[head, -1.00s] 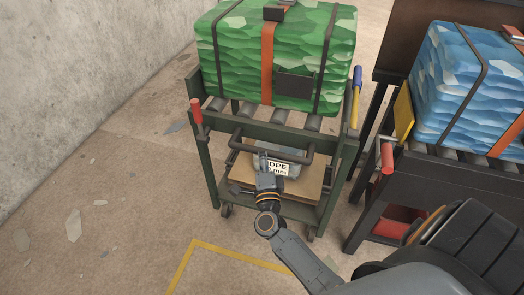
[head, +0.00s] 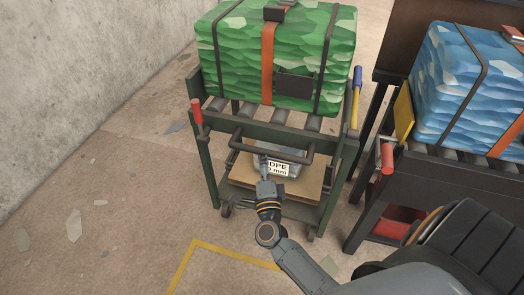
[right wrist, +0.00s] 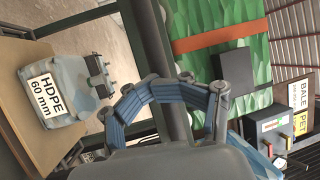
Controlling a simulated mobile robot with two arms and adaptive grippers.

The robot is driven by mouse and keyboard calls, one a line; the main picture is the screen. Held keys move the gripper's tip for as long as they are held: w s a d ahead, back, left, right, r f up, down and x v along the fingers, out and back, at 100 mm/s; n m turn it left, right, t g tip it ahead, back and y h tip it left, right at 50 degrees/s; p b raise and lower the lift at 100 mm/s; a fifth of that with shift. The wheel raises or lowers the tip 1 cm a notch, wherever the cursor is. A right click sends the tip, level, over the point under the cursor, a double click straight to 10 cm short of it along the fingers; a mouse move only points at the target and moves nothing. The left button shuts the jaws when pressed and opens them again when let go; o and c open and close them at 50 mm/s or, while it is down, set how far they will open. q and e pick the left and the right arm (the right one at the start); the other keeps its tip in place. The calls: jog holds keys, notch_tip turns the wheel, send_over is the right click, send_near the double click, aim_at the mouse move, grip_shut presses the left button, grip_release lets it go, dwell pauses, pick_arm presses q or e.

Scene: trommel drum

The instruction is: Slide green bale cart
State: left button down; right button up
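The green cart (head: 224,183) stands upright on casters near the middle of the head view. A green patterned bale (head: 235,67) with dark and orange straps lies on its top rollers. A dark handle bar (head: 285,154) runs across the cart's near side. My right gripper (head: 259,157) is at the left part of this bar. In the right wrist view, the bluish fingers (right wrist: 160,94) curve across the dark bar (right wrist: 162,45). Whether they are closed tightly on it cannot be made out. My left gripper is out of view.
A grey container labelled HDPE 60 mm (head: 287,158) sits on the cart's lower board. A dark roller stand (head: 375,205) with a blue bale (head: 460,85) stands close on the right. A concrete wall (head: 90,80) is at left. Yellow floor lines (head: 230,253) lie in front.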

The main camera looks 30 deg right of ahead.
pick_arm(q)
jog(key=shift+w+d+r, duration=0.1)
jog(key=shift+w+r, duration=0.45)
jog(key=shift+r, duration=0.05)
pick_arm(e)
jog(key=v, duration=1.3)
jog(key=shift+s+a, duration=0.15)
jog(key=shift+s, duration=0.15)
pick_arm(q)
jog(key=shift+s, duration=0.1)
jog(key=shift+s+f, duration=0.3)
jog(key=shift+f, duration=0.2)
pick_arm(e)
jog(key=v, duration=1.2)
